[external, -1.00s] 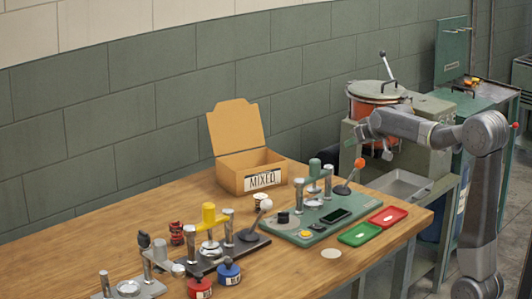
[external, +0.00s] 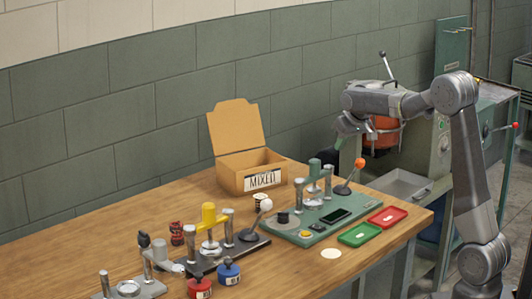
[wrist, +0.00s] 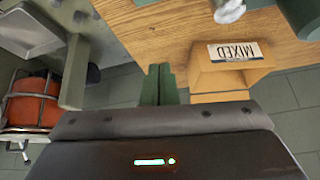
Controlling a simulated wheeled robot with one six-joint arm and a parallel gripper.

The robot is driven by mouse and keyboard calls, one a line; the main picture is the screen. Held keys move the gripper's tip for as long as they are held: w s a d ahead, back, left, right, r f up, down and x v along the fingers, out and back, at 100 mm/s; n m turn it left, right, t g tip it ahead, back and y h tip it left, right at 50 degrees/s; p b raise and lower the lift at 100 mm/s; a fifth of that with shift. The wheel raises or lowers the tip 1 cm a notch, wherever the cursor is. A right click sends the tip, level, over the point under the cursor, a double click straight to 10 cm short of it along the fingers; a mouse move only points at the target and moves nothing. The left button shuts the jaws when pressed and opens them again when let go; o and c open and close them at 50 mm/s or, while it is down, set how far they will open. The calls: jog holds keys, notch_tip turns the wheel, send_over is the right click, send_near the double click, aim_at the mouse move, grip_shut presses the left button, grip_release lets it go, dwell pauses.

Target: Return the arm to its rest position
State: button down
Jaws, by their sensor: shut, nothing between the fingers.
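My arm reaches in from the right in the external view, elbow high, forearm pointing left. My gripper (external: 330,153) hangs down and left beyond the back right part of the wooden bench, close above and behind the green press (external: 318,183). In the wrist view my gripper (wrist: 159,72) shows its two dark green fingers side by side, shut and empty. They point toward the bench edge and touch nothing that I can see. The open cardboard box marked MIXED (external: 263,180) stands left of the gripper; it also shows right of the fingers in the wrist view (wrist: 205,82).
The green press has an orange-knobbed lever (external: 359,163). A green tray (external: 360,234) and a red tray (external: 388,217) lie at the bench's right edge. A yellow-topped press (external: 208,216) stands farther left. An orange-red drum (external: 384,137) is behind my forearm.

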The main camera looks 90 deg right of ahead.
jog(key=w+d+f+g+y+p, duration=0.2)
jog(key=w+d+g+y+p, duration=0.2)
jog(key=p, duration=0.9)
jog(key=shift+w+d+f, duration=0.25)
jog(key=shift+w+d, duration=0.25)
